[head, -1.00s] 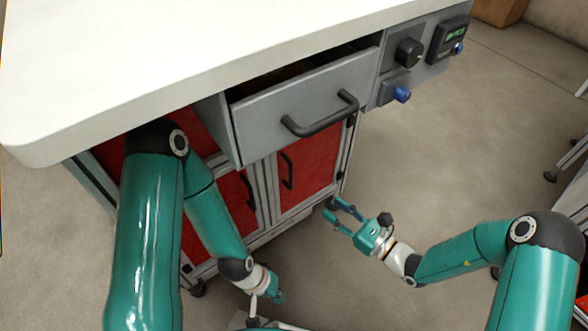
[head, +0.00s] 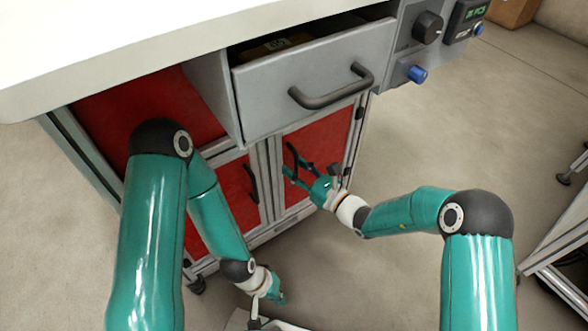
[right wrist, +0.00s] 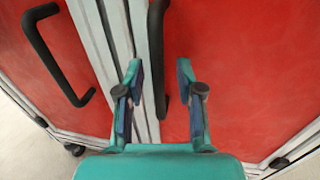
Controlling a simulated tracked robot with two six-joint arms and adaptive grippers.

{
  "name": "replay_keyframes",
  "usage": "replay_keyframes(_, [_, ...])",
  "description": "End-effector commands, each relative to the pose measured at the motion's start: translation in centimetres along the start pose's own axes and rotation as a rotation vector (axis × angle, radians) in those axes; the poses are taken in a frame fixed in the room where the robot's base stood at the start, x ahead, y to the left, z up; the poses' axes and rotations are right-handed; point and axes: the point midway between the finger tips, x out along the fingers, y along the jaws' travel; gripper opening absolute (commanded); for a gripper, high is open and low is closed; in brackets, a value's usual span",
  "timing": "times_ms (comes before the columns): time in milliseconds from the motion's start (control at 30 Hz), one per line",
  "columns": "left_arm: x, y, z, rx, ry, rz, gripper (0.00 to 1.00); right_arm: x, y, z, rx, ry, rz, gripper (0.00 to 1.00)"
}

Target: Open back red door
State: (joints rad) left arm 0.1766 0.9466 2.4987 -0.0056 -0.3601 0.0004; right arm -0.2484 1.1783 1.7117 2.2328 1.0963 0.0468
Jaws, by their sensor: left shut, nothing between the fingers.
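The cabinet has two red doors, both shut. The right red door (head: 325,142) has a black upright handle (head: 292,157), and the left red door (head: 232,195) has its own (head: 252,184). My right gripper (head: 297,170) is open at the right door's handle. In the right wrist view, that handle (right wrist: 156,45) shows between the open fingertips (right wrist: 159,70); I cannot tell whether they touch it. The left door's handle (right wrist: 50,55) lies farther left there. My left gripper (head: 277,290) is shut and empty, low in front of the cabinet.
A grey drawer (head: 305,95) with a black handle (head: 333,88) stands partly open above the doors. The white worktop (head: 150,40) overhangs the cabinet. Knobs (head: 428,27) sit at the upper right.

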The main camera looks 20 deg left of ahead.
Motion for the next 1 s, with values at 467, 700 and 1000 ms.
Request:
replay_keyframes(467, [0.02, 0.0, 0.01, 0.0, 0.0, 0.0, 0.0, 0.13, 0.01, 0.02, 0.0, 0.0, 0.0, 0.05])
replay_keyframes(700, [0.02, -0.01, 0.0, 0.0, 0.0, 0.0, 0.0, 0.12, -0.05, 0.02, 0.0, 0.0, -0.001, 0.0])
replay_keyframes(1000, [-0.04, 0.01, 0.01, 0.0, 0.0, 0.0, 0.0, 0.11, -0.08, 0.08, -0.001, -0.001, 0.003, 0.0])
